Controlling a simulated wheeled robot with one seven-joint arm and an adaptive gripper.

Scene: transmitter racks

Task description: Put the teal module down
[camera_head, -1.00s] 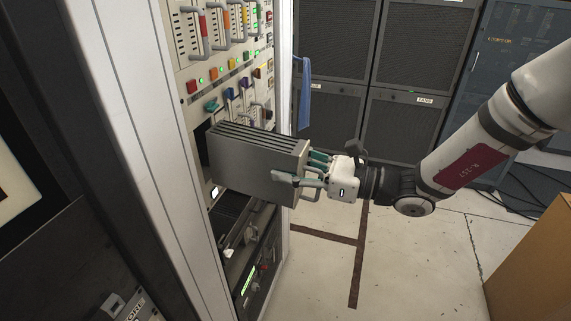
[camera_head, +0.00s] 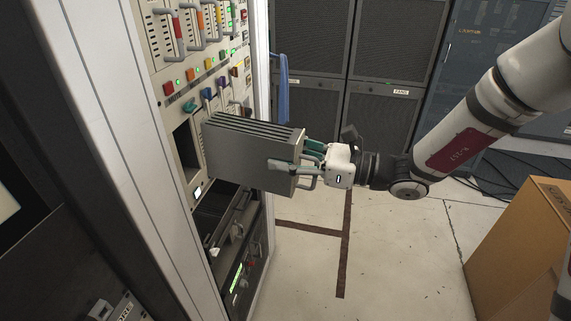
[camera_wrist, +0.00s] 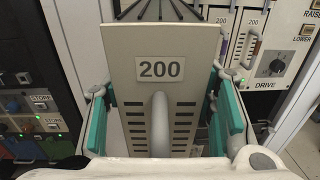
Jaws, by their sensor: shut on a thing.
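The module is a grey, ridged box (camera_head: 245,155) held level in front of the rack. Its front plate in the wrist view (camera_wrist: 160,45) is pale, with the label "200", slotted vents and a rounded handle. I see no teal on the module itself. My gripper (camera_head: 296,162) has teal fingers and is shut on the module at its handle end; the fingers also show on both sides of the plate in the wrist view (camera_wrist: 163,112). A dark open slot (camera_head: 187,155) shows in the rack just left of the module. The module's rear end is hidden.
The rack panel (camera_head: 160,75) carries coloured buttons and handled modules. Below the held module is an open dark bay (camera_head: 215,205). A cardboard box (camera_head: 515,235) stands at the right. Dark cabinets (camera_head: 395,45) line the back. The floor (camera_head: 390,260) between is clear.

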